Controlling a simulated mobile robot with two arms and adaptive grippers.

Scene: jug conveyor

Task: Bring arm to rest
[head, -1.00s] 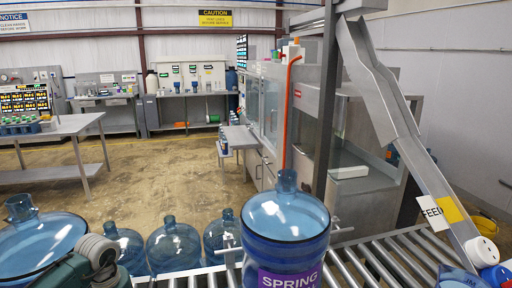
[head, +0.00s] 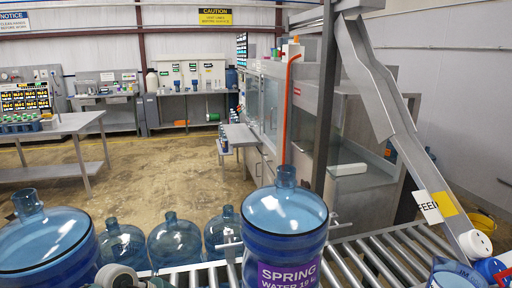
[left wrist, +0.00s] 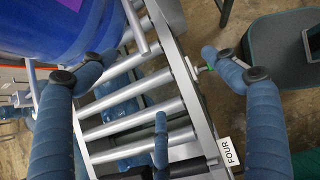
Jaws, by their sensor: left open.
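My left gripper (left wrist: 160,75) has its blue padded fingers spread wide in the left wrist view, with nothing between them. It hangs over the metal rollers (left wrist: 128,106) of the conveyor. In the head view only a small grey-green part of my left arm (head: 120,276) shows at the bottom edge. A blue water jug (head: 286,222) with a purple SPRING WATER label stands upright on the conveyor, right of that arm part. A blue jug body (left wrist: 60,28) fills the upper left of the left wrist view, close to the left-hand finger. My right gripper is not in view.
Another large jug (head: 45,245) stands at lower left, with several smaller jugs (head: 174,242) behind the conveyor. A sloping metal chute (head: 405,130) with a FEED sign comes down at right. A steel table (head: 75,124) stands at left. The middle floor (head: 130,180) is clear.

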